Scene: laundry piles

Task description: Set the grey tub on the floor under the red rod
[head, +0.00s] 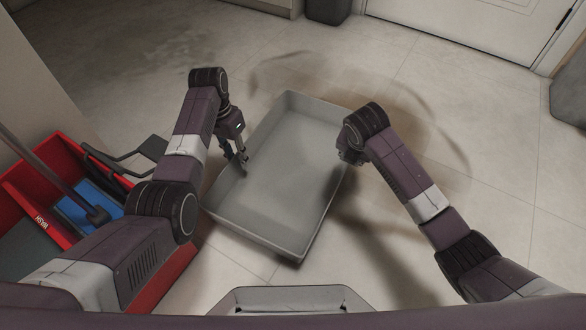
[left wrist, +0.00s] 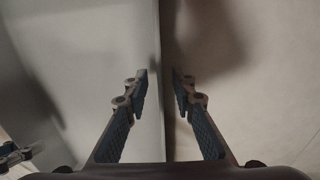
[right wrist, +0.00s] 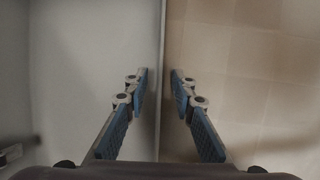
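A large, shallow, rectangular grey tub (head: 275,170) is in the middle of the head view, turned at an angle and empty. I cannot tell for sure whether its underside touches the floor. My left gripper (head: 237,156) is at its left rim; in the left wrist view the gripper's fingers (left wrist: 160,82) stand on both sides of the tub's wall (left wrist: 161,125), with gaps. My right gripper (right wrist: 159,82) likewise straddles the opposite wall (right wrist: 160,125), apart from it. In the head view its fingers are mostly hidden behind my right wrist. No red rod shows.
A red bucket (head: 165,280) with blue parts and a mop handle (head: 50,165) stands at the left, close to my left arm. A dark bin (head: 328,10) and a white door (head: 470,25) are at the back. Tiled floor (head: 500,130) is clear at right.

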